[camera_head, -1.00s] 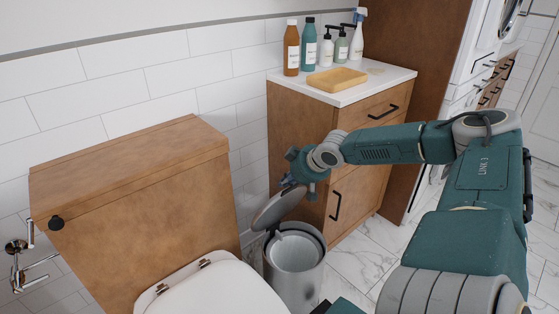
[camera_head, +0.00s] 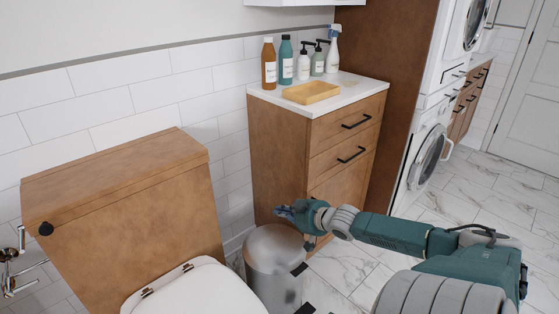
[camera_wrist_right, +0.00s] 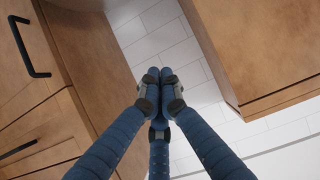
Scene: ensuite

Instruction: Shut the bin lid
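The bin (camera_head: 272,288) is a round metal can on the floor between the toilet and the wooden cabinet. Its metal lid (camera_head: 273,243) lies flat over the top, shut. The bin cannot be made out in that view. My left gripper is not in view.
The wooden cabinet (camera_head: 275,150) stands behind the bin, with bottles and a yellow tray (camera_head: 311,92) on its white top. The toilet (camera_head: 195,290) and its wooden tank box (camera_head: 130,215) are at the left. Marble floor (camera_head: 345,265) is free to the right.

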